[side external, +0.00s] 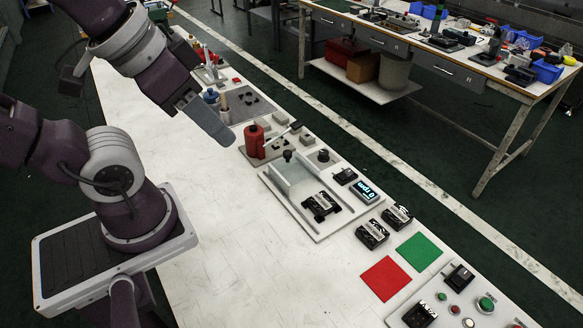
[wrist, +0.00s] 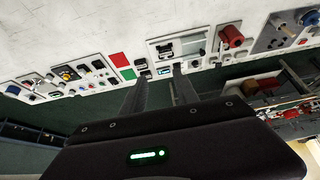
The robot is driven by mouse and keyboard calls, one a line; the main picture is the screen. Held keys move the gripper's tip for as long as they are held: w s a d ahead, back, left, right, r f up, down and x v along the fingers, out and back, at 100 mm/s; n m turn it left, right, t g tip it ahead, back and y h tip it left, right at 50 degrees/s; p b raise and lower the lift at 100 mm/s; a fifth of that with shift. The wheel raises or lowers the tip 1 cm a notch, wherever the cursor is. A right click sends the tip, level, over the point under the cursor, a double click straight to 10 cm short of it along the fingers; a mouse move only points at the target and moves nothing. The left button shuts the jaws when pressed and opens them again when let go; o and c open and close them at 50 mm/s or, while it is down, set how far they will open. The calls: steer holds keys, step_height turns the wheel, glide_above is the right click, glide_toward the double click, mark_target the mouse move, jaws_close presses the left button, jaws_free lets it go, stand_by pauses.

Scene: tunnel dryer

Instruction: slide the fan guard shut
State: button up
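The fan guard (side external: 296,178) looks like a pale, clear sliding pane in a light frame on a grey-white base plate. A dark knob (side external: 287,155) stands at its far end. A black fan unit (side external: 320,205) sits at the near end of the plate and looks uncovered. The plate also shows in the wrist view (wrist: 176,47), small and beyond my fingers. My gripper (side external: 228,140) is above the bench, up and left of the guard and apart from it. In the wrist view its two fingers (wrist: 158,85) are spread with nothing between them.
A lit display (side external: 365,192) seems to read "0 rpm". Two black switch units (side external: 385,226), a red square (side external: 386,278) and a green square (side external: 419,252) lie nearer. A red cylinder with a lever (side external: 255,140) stands beyond the guard. The bench's left side is clear.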

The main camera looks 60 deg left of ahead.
steer(key=shift+o, duration=1)
steer(key=n+g, duration=0.5)
steer(key=n, duration=0.4)
glide_above(287, 152)
steer(key=d, duration=0.1)
step_height(287, 152, down, 18)
steer(key=shift+g, duration=0.3)
steer(key=f, duration=0.6)
steer(key=a+f, duration=0.1)
steer(key=f, duration=0.2)
steer(key=shift+f, duration=0.3)
steer(key=shift+c, duration=0.3)
